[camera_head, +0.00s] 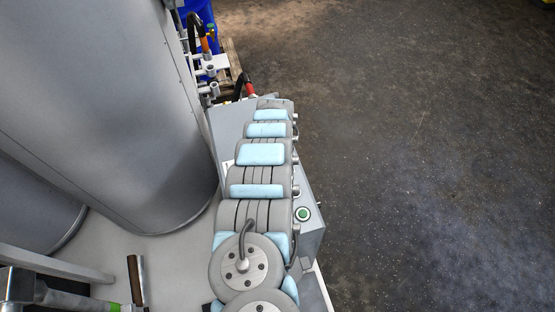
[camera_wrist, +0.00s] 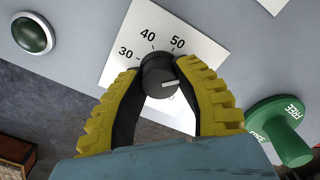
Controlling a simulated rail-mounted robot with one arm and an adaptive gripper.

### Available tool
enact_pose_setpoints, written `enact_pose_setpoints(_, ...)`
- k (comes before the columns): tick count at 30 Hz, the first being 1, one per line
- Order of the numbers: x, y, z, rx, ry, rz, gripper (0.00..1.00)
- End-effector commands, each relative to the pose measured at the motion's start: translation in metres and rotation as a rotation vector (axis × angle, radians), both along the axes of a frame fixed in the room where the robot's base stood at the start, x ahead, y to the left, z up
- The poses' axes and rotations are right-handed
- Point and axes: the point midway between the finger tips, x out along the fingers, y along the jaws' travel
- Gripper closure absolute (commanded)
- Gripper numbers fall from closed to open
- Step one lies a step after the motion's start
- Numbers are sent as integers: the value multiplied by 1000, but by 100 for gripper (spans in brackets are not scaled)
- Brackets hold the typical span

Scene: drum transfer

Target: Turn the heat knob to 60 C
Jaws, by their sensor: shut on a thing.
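In the wrist view, the black round heat knob (camera_wrist: 158,76) sits on a white dial plate (camera_wrist: 190,25) with the marks 30, 40 and 50 visible. A short white pointer line on the knob's face points to the right, past the 50 mark. Any marks further right are hidden behind my right-hand finger. My gripper (camera_wrist: 161,74) has its two yellow, black-lined fingers shut on the knob from both sides. The head view shows my arm reaching over the grey control box (camera_head: 312,240); the knob and gripper are hidden there.
In the wrist view, a round dark-green button (camera_wrist: 32,35) is at upper left, and a green handle (camera_wrist: 280,128) marked FREE stands close to the right finger. In the head view, a large grey tank (camera_head: 110,110) stands left of my arm. The floor (camera_head: 440,150) on the right is clear.

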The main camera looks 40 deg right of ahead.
Motion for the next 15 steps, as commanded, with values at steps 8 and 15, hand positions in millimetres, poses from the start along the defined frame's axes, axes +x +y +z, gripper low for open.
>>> enact_pose_setpoints(8, 0, 0, -1, 0, 0, 1, 37)
enact_pose_setpoints(15, 0, 0, 0, 0, 0, 1, 37)
